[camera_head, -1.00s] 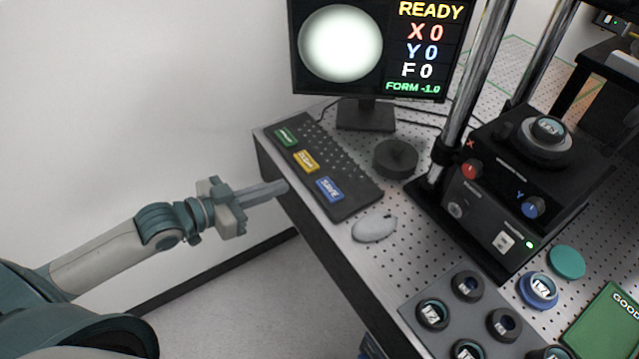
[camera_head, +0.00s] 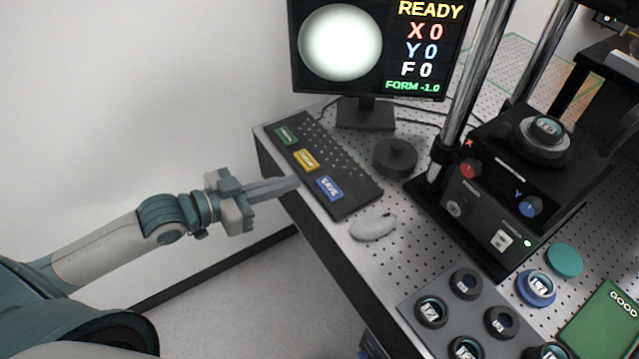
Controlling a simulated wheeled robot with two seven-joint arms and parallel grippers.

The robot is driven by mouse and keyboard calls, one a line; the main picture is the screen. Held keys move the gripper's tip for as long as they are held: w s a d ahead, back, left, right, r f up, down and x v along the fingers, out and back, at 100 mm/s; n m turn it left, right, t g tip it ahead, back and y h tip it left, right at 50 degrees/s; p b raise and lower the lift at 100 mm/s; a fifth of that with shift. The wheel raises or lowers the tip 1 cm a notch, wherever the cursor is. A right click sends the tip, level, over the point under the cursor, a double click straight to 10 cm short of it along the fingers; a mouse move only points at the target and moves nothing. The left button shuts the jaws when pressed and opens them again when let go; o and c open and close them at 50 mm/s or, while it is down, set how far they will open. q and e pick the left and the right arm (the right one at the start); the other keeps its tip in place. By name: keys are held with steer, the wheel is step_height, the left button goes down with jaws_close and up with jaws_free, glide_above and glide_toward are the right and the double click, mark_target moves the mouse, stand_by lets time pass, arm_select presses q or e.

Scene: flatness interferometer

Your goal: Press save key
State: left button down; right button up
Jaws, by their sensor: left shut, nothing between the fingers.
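The blue SAVE key (camera_head: 329,188) is at the near end of the black keyboard (camera_head: 338,160), which lies on the bench's left edge. A yellow key (camera_head: 305,160) and a green key (camera_head: 285,135) sit further up the same keyboard. My left gripper (camera_head: 296,183) is shut and empty. Its fingertips point right, at the bench's left edge, just left of the SAVE key in the picture. A gap shows between the tips and the key; their height over it is hard to tell. My right gripper is not in view.
A monitor (camera_head: 375,45) reading READY stands behind the keyboard. A grey mouse (camera_head: 373,227) and a black round knob (camera_head: 395,157) lie to the right. The instrument (camera_head: 500,215), a lens tray (camera_head: 405,306) and a green GOOD box (camera_head: 600,325) fill the right side.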

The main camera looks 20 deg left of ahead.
arm_select(q)
steer(key=p, duration=0.3)
glide_above(320, 195)
steer(key=shift+w+f, duration=0.2)
steer(key=shift+f, duration=0.65)
step_height(320, 195, down, 3)
steer(key=shift+s+r+p, duration=0.1)
steer(key=shift+p, duration=0.2)
steer(key=shift+f, duration=0.8)
